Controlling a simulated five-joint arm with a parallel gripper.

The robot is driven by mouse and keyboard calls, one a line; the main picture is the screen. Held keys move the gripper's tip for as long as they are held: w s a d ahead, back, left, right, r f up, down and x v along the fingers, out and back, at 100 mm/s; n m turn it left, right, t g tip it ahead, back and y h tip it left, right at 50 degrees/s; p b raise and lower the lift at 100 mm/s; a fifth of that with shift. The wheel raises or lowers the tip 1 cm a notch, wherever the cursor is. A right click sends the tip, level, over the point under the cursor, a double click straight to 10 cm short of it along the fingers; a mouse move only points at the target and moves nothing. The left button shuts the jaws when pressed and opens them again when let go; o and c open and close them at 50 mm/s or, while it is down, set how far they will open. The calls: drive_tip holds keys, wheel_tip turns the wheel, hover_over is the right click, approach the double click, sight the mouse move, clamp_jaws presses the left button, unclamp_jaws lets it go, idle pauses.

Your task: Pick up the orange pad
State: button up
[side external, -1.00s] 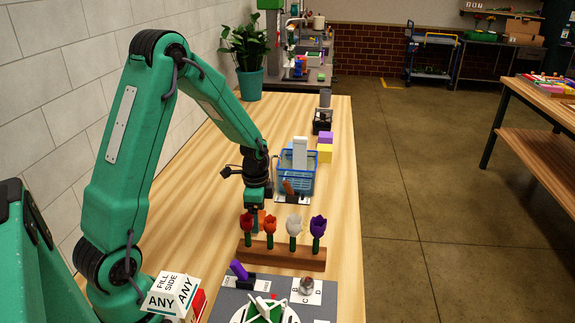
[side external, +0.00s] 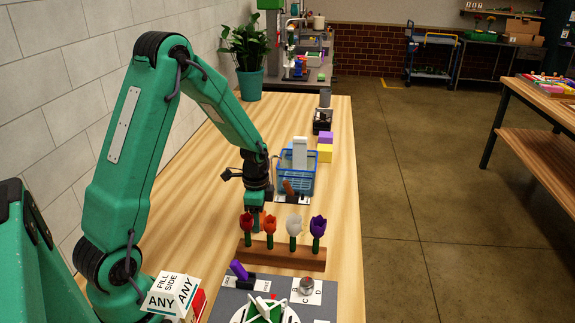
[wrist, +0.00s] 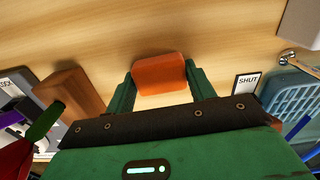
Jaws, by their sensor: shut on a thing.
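The orange pad (wrist: 160,75) is a rounded orange block in the wrist view. It sits between the two green fingers of my gripper (wrist: 162,88), which are shut on it from both sides. In the side external view my gripper (side external: 257,217) points down just behind the row of tulips. The tulips partly hide the fingertips there, and only a little orange shows. I cannot tell whether the pad touches the table.
A wooden block (side external: 283,256) holds several tulips in front of my gripper. A blue basket (side external: 297,180) stands behind it to the right. A grey board (side external: 325,297) with a white dial is nearer. Bare wooden table lies left of my gripper.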

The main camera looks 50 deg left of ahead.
drive_tip(key=shift+r, duration=0.1)
wheel_tip(320, 180, up, 10)
idle(0.8)
idle(0.3)
drive_tip(key=shift+o, duration=1.1)
drive_tip(key=shift+c, duration=0.6)
drive_tip(key=shift+w, duration=0.15)
